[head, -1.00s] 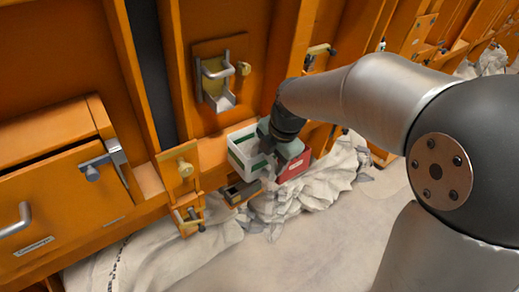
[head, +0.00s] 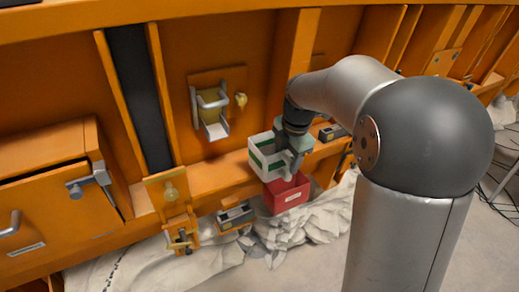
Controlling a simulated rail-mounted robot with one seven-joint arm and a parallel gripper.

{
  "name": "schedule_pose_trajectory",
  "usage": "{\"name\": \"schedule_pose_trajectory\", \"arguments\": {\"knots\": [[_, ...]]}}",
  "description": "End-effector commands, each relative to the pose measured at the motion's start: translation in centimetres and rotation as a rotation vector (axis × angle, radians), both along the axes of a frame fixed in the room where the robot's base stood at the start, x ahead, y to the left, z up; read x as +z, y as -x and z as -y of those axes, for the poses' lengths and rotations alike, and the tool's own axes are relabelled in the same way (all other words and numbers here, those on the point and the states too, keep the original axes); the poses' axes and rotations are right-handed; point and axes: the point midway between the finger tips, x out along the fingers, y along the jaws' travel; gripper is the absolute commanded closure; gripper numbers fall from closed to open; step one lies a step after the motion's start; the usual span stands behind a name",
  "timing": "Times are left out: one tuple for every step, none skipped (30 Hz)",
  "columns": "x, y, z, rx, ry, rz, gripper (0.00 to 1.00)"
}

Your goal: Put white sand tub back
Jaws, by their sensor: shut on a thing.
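The white sand tub (head: 258,163) has green bands on its side and is in front of the orange wall in the head view. My gripper (head: 291,162) is at the tub's right side, shut on it, and hides part of that side. The tub is above and slightly left of a red tub (head: 292,197). Whether the two touch, I cannot tell. The fingertips are small and partly hidden.
An empty-looking bracket (head: 236,216) sits low on the wall, left of the red tub. Another bracket (head: 333,133) is on the ledge to the right. A metal-handled scoop holder (head: 210,112) hangs above left. Crumpled pale cloth (head: 300,235) lies below.

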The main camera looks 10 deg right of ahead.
Motion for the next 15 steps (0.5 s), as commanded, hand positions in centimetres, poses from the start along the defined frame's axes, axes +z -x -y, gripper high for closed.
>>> {"name": "schedule_pose_trajectory", "arguments": {"knots": [[0.4, -1.4, -0.4, 0.002, 0.0, 0.003, 1.0], [0.4, -2.1, -0.7, 0.003, 0.0, 0.003, 1.0], [0.4, -3.0, -1.0, 0.003, 0.001, 0.002, 1.0], [0.5, -3.7, -1.2, 0.003, 0.0, 0.003, 1.0], [0.4, -4.3, -1.4, 0.003, 0.0, 0.003, 1.0], [0.4, -5.2, -1.7, 0.003, 0.0, 0.003, 1.0], [0.5, -5.9, -2.0, 0.003, -0.001, 0.003, 1.0], [0.4, -6.6, -2.2, 0.002, 0.0, 0.003, 1.0], [0.4, -7.4, -2.4, 0.002, 0.0, 0.003, 1.0], [0.5, -8.0, -2.6, 0.002, 0.0, 0.003, 1.0], [0.4, -8.5, -2.8, 0.002, 0.0, 0.003, 1.0], [0.4, -9.2, -3.0, 0.001, 0.001, 0.004, 1.0], [0.4, -9.7, -3.1, 0.001, 0.001, 0.004, 1.0], [0.4, -10.1, -3.3, 0.001, 0.0, 0.005, 1.0], [0.4, -10.7, -3.5, 0.001, 0.0, 0.004, 1.0]]}}
